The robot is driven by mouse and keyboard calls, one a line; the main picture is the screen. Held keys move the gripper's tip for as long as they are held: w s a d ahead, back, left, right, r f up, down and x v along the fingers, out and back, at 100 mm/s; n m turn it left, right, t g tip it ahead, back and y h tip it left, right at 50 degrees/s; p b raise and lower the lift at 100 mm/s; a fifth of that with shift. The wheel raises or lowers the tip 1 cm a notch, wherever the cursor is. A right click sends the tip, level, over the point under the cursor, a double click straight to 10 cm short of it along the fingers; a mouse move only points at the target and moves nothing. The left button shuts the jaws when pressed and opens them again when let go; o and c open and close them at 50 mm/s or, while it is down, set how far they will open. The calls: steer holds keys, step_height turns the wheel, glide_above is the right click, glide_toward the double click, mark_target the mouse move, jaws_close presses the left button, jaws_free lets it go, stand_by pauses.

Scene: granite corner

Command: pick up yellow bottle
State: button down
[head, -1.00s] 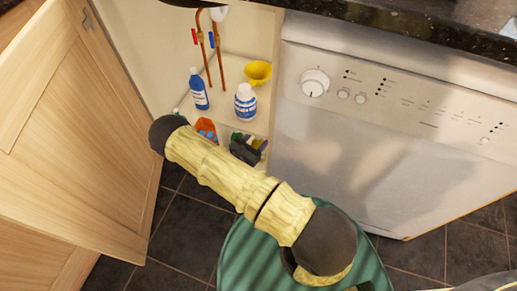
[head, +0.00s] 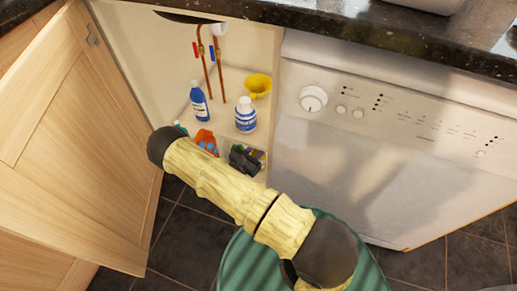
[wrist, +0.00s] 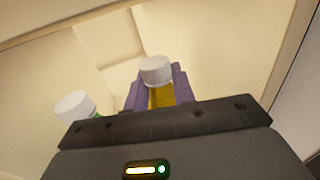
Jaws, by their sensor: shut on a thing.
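The yellow bottle (wrist: 161,97) has a white ribbed cap and shows in the wrist view between the purple fingers of my gripper (wrist: 159,84). The fingers are shut on it below the cap. Its lower part is hidden behind the gripper body. The yellow bottle cannot be made out clearly there.
A white-capped bottle (wrist: 75,106) stands left of my gripper. On the shelf are a blue bottle (head: 200,104), a white bottle (head: 245,116) and a yellow funnel-like cup (head: 258,86). An orange item (head: 206,140) is lower. The door (head: 75,140) and white appliance (head: 370,160) flank the opening.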

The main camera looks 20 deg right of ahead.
step_height(320, 180, up, 3)
steer(key=shift+f+p, duration=0.1)
steer(key=shift+p, duration=0.65)
steer(key=p+v, duration=0.3)
steer(key=v, duration=1.5)
steer(key=shift+f+p, duration=0.3)
steer(key=shift+p, duration=0.05)
